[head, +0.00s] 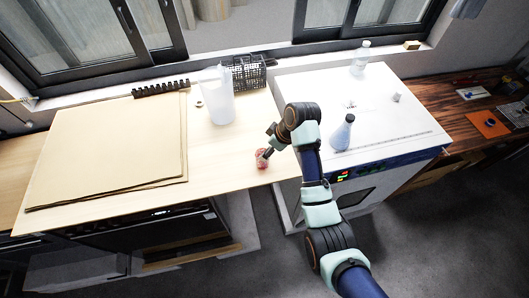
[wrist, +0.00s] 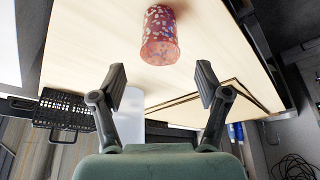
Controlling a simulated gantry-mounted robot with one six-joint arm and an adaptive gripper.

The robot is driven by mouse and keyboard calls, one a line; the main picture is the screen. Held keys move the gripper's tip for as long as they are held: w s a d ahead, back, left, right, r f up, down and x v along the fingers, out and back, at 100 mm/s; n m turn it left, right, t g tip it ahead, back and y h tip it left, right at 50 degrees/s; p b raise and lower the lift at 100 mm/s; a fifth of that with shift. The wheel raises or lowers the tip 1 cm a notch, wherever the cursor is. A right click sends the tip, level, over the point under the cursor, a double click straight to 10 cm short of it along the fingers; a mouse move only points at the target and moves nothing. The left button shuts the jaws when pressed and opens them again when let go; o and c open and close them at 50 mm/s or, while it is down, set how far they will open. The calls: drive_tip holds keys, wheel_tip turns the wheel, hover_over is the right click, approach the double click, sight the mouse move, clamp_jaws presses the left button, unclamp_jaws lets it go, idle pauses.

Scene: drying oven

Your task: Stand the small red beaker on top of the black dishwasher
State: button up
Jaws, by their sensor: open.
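The small red beaker (head: 262,159), speckled with pale spots, is on the pale wooden top near its front right corner. In the wrist view the beaker (wrist: 160,38) lies beyond my fingertips, roughly centred between them, with a gap showing. My gripper (head: 269,149) is close beside the beaker in the head view. In the wrist view my gripper (wrist: 161,84) is open, fingers wide apart and empty. A black appliance (head: 150,226), apparently the dishwasher, stands under the pale wooden top at the left.
A white jug (head: 220,104), a black basket (head: 249,72) and a black rack (head: 160,88) stand behind the beaker. Brown sheets (head: 105,150) cover the left of the top. The white oven (head: 385,125) at right carries a blue-tinted flask (head: 343,133) and a clear bottle (head: 360,60).

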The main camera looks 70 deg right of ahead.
drive_tip(key=v, duration=0.4)
drive_tip(key=shift+r, duration=0.1)
drive_tip(key=w+a+r+t, duration=0.2)
drive_tip(key=w+a, duration=0.2)
drive_tip(key=a, duration=0.6)
drive_tip(key=w+a+r+n+t+h, duration=0.15)
drive_tip(key=w+a, duration=0.25)
drive_tip(key=a, duration=0.6)
drive_tip(key=w+a+r+t, duration=0.1)
drive_tip(key=w+a+r, duration=0.3)
drive_tip(key=a, duration=0.6)
drive_tip(key=s+a+r+t+y, duration=0.1)
drive_tip(key=s+a+r+t, duration=0.1)
drive_tip(key=a, duration=0.5)
drive_tip(key=s+a+r+t+y, duration=0.1)
drive_tip(key=s+a+r, duration=0.1)
drive_tip(key=a, duration=0.5)
drive_tip(key=shift+r+t, duration=0.35)
drive_tip(key=shift+r, duration=0.45)
drive_tip(key=shift+a, duration=0.15)
wheel_tip(320, 180, up, 19)
drive_tip(key=p, duration=1.8)
drive_tip(key=shift+f+p, duration=0.25)
drive_tip(key=shift+p, duration=0.1)
